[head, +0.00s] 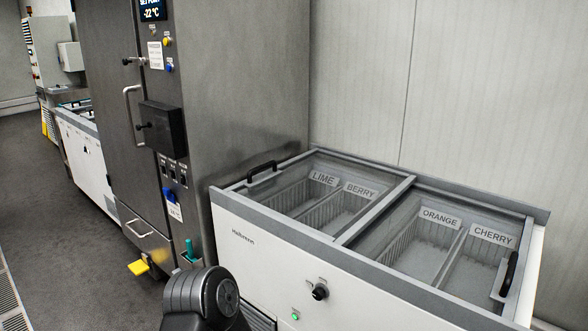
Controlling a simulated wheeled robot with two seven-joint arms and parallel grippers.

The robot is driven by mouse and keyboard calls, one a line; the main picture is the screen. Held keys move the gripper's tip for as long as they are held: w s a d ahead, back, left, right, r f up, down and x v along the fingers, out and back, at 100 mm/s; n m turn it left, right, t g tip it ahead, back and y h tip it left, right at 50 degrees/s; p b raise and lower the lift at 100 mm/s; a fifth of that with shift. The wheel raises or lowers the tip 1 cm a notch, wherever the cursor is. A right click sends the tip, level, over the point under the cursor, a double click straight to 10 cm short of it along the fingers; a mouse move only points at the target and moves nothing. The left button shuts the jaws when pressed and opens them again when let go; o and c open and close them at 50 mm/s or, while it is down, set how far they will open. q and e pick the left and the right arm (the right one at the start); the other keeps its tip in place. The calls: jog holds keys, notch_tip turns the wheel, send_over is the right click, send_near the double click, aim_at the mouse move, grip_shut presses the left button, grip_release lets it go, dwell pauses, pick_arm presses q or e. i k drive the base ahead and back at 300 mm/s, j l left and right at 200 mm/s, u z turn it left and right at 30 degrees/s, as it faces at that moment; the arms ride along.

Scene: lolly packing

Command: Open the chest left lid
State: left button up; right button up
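The white chest (265,247) stands at the lower right against the wall, with a grey rim and two clear lids on top. The left lid (335,207) lies flat and looks shut over compartments labelled LIME and BERRY. Its black handle (262,171) is at the lid's left end. The right lid (415,258) lies over compartments labelled ORANGE and CHERRY, with a black handle (510,274) at its right end. A black part of my arm shows at the bottom, in front of the chest. Neither gripper is in view.
A tall steel cabinet (235,90) with a display reading -22 °C stands close to the chest's left end. A dark box (162,130) and a bar handle (132,115) jut from its front. Grey floor (50,210) lies open at the left.

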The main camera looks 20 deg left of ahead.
aim_at(315, 154)
jog(key=j+z, duration=0.2)
jog(key=z, duration=0.2)
jog(key=j+z, duration=0.25)
jog(key=z, duration=0.15)
jog(key=j+z, duration=0.2)
jog(key=z, duration=0.2)
jog(key=k+j+z, duration=0.15)
jog(key=j, duration=0.35)
jog(key=k+j+z, duration=0.1)
jog(key=j, duration=0.4)
jog(key=k+j+z, duration=0.15)
jog(key=k+j, duration=0.15)
jog(key=j, duration=0.15)
jog(key=k+j+z, duration=0.1)
jog(key=k+j, duration=0.15)
jog(key=j, duration=0.2)
jog(key=k+j+z, duration=0.15)
jog(key=j, duration=0.25)
jog(key=k+j, duration=0.4)
jog(key=j, duration=0.15)
